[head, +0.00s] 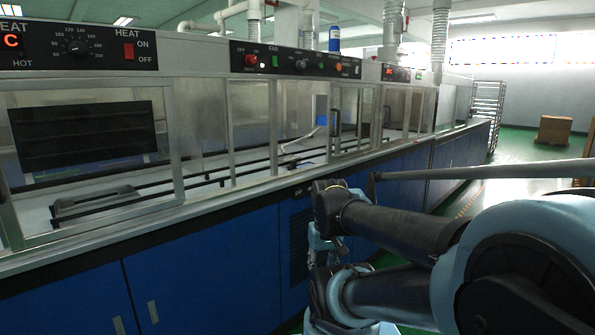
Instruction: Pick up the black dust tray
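I cannot make out a black dust tray for certain. A black slatted panel (82,135) shows upright behind the glass at the left of the machine. A low dark grey piece with a handle-like top (95,203) lies inside the same bay, below the panel; I cannot tell whether either is the tray. My arm reaches in from the right, in front of the blue cabinets, and bends downward near the middle of the picture. My gripper cannot be made out at its end.
A long machine with framed glass windows (250,125) and blue cabinet doors (205,265) runs from the left into the distance. A grey bar (480,171) crosses at the right. A wire rack (487,110) and a brown box (554,130) stand far off on open green floor.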

